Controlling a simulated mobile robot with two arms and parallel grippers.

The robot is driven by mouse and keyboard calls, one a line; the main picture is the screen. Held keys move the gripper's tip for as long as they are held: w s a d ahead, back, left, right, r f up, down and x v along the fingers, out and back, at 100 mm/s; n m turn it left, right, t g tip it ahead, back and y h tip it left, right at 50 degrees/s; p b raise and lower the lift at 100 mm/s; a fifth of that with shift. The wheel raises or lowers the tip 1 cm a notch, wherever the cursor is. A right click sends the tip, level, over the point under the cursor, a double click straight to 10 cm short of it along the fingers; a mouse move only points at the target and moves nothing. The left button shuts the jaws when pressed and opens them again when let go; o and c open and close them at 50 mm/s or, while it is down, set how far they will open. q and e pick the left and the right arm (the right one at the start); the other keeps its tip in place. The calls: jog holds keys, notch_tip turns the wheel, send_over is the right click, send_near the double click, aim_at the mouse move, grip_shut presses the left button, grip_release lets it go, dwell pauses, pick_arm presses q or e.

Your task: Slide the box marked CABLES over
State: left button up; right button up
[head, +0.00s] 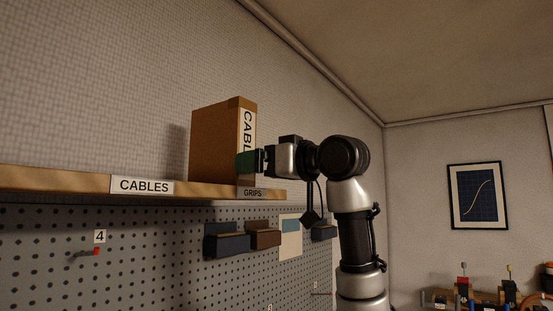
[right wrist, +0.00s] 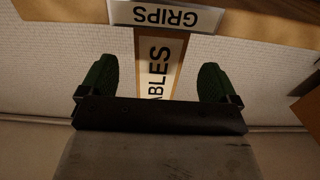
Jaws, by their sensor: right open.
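The brown box marked CABLES (head: 213,142) stands upright on the wooden shelf (head: 75,182), above the shelf label GRIPS (head: 253,194). Its lettered narrow side also shows upside down in the right wrist view (right wrist: 158,70). My right gripper (head: 247,162) is at the lower part of this lettered side. In the right wrist view its two green fingers (right wrist: 158,78) are spread, one to each side of the lettered side, with gaps. I cannot tell how far they reach past the box. Another shelf label, CABLES (head: 142,186), is further left. My left gripper is not in view.
The shelf top left of the box, behind the CABLES label, looks clear. Below hangs a pegboard (head: 150,240) with small bins (head: 227,240) and a red-tipped peg (head: 95,251). A framed picture (head: 478,195) hangs on the right wall. A cluttered bench (head: 480,300) is at lower right.

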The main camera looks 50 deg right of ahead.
aim_at(233, 168)
jog(key=w, duration=0.1)
jog(key=w+p, duration=0.1)
jog(key=w, duration=0.1)
jog(key=shift+w+a+r, duration=0.1)
jog(key=shift+w+r, duration=0.05)
jog(key=shift+r, duration=0.1)
jog(key=w+p, duration=0.2)
jog(key=w, duration=0.1)
jog(key=shift+a, duration=0.1)
jog(key=shift+w+a+f, duration=0.1)
jog(key=shift+w+f, duration=0.1)
jog(key=shift+w, duration=0.45)
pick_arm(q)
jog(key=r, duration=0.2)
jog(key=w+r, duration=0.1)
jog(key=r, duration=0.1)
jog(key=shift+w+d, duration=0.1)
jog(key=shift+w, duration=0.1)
pick_arm(e)
jog(key=shift+s, duration=0.1)
